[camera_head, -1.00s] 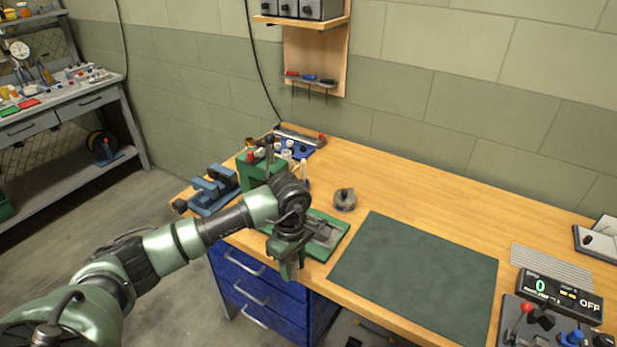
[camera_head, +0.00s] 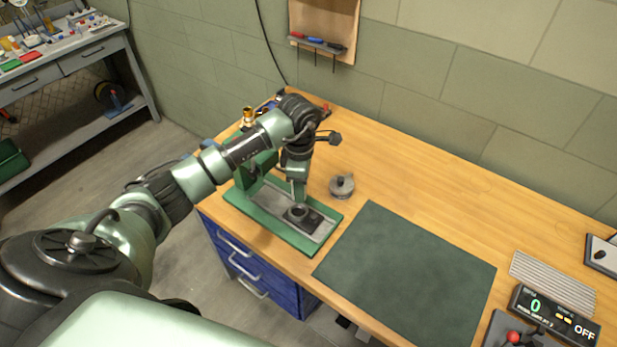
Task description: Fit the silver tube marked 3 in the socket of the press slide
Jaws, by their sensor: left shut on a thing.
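The green press (camera_head: 235,197) stands at the left end of the workbench, with a grey slide (camera_head: 268,198) on its base. My left arm covers part of the press. My right gripper is out of view.
A small grey round part (camera_head: 342,185) stands right of the press. A dark green mat (camera_head: 405,270) lies bare on the bench. A control box with a display (camera_head: 550,315) and a ribbed grey plate (camera_head: 553,283) are at the right. Open wood lies behind the mat.

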